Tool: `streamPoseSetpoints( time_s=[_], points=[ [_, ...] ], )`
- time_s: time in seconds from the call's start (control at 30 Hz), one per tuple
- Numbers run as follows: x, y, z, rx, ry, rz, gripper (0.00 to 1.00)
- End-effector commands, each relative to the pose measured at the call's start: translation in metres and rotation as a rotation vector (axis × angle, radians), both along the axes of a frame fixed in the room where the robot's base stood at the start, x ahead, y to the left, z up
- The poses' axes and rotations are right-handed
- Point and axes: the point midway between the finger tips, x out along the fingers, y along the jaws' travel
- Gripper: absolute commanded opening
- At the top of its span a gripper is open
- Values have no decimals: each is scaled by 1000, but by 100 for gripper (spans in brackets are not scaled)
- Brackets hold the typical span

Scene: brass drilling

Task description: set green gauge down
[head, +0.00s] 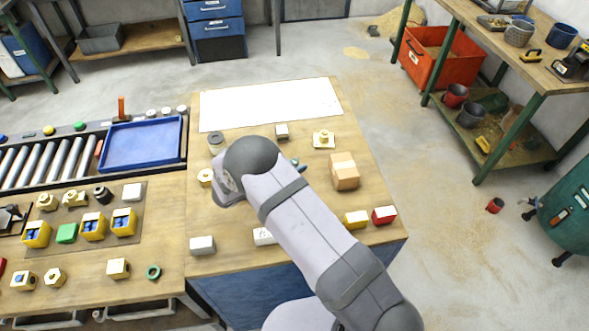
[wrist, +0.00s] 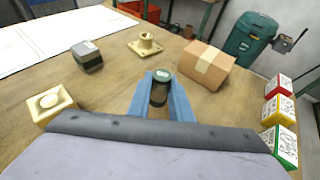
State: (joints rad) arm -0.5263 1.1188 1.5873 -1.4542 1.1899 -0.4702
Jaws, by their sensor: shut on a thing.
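In the wrist view my gripper (wrist: 161,80) is shut on the green gauge (wrist: 159,90), a small dark cylinder with a green-rimmed top. It is upright between the two blue fingers, over the wooden table (wrist: 115,85). I cannot tell whether its base touches the wood. In the head view my arm hides most of the gripper and the gauge.
Around the gripper stand a cardboard box (wrist: 207,63), a brass flange (wrist: 145,45), a grey block (wrist: 88,56) and a brass block (wrist: 52,102). Red (wrist: 278,85), yellow (wrist: 280,109) and green (wrist: 280,145) blocks stand at right. A white sheet (head: 270,102) lies behind.

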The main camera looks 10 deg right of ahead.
Motion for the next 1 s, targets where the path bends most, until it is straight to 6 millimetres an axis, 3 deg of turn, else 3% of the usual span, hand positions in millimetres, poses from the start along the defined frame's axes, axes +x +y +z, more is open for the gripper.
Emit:
streamPoseSetpoints(
  time_s=[0.6,0.87,1.0],
  points=[
    [0,0,76,1,-2,-1,0],
    [0,0,87,0,0,1,0],
    [-1,11,84,0,0,22,0]
  ],
)
